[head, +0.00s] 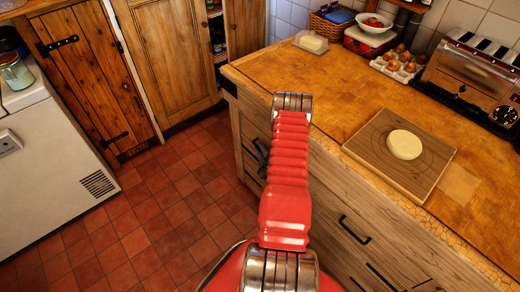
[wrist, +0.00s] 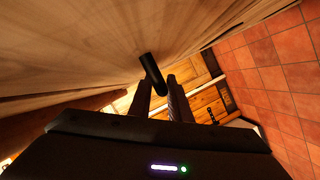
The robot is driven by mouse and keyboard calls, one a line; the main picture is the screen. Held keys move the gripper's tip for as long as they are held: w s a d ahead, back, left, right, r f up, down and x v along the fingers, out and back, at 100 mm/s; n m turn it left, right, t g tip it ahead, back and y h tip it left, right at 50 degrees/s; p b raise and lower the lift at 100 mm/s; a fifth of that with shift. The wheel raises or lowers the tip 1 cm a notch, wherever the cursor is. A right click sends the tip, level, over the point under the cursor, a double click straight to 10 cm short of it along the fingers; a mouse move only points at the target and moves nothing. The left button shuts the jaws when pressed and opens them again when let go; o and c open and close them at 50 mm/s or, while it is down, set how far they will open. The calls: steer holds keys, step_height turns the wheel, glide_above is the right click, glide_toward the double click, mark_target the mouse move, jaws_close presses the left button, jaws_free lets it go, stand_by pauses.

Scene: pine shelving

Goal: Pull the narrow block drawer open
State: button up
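The narrow drawer front (wrist: 110,45) fills the upper left of the wrist view as pale wood. Its black bar handle (wrist: 152,72) stands out from the wood. My gripper (wrist: 160,84) has its two dark fingers close on either side of the handle, with little gap showing, so it looks shut on the handle. In the head view my gripper (head: 262,155) is at the left end of the counter's drawer block (head: 250,125), partly hidden by my red arm. The narrow drawer and its handle are mostly hidden there.
A wide drawer with a black handle (head: 354,230) is to the right. The counter top (head: 300,75) holds a board (head: 375,150) with dough, eggs (head: 400,62) and a toaster (head: 470,80). The tiled floor (head: 160,210) left of the block is clear, up to a white appliance (head: 50,165).

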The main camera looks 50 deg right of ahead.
steer(key=shift+c, duration=0.4)
jaws_close()
